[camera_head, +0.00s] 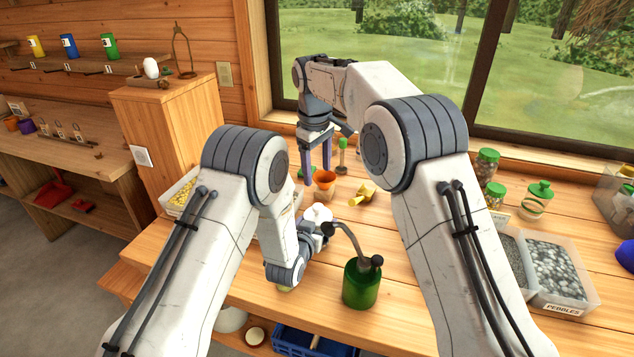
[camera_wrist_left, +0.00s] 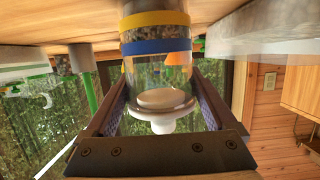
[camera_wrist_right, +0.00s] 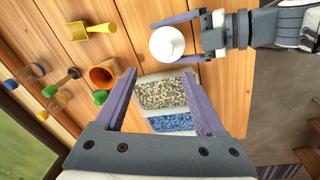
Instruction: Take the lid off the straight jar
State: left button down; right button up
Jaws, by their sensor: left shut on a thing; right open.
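The straight jar (camera_wrist_left: 160,65) is clear glass with yellow and blue bands and a speckled layer between them. Its white lid with a knob (camera_wrist_left: 163,124) sits on the jar's mouth. The lid shows from above as a white disc in the right wrist view (camera_wrist_right: 167,43) and small in the head view (camera_head: 317,212). My left gripper (camera_wrist_left: 158,80) is shut on the jar's glass body, one finger on each side; the jar's lower part is hard to see. My right gripper (camera_head: 317,170) is open and empty, pointing down beyond the jar; in its wrist view (camera_wrist_right: 158,80) the lid is beyond its fingertips.
An orange pot (camera_head: 326,178) and yellow scoop (camera_head: 362,195) stand near my right gripper. A green spouted bottle (camera_head: 361,287) is right of the jar. A pebble bin (camera_head: 590,297) and green-lidded jars (camera_head: 487,163) are at right. Bins (camera_wrist_right: 165,108) show between the right fingers.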

aim_at(318, 206)
jog(key=s+n+t, duration=0.2)
jog(key=s+n, duration=0.1)
jog(key=n, duration=1)
jog(key=s+n+t, duration=0.1)
jog(key=s+n, duration=0.1)
jog(key=n, duration=1)
jog(key=x, duration=1.2)
jog(key=shift+a, duration=0.1)
jog(key=shift+r, duration=0.1)
grip_shut()
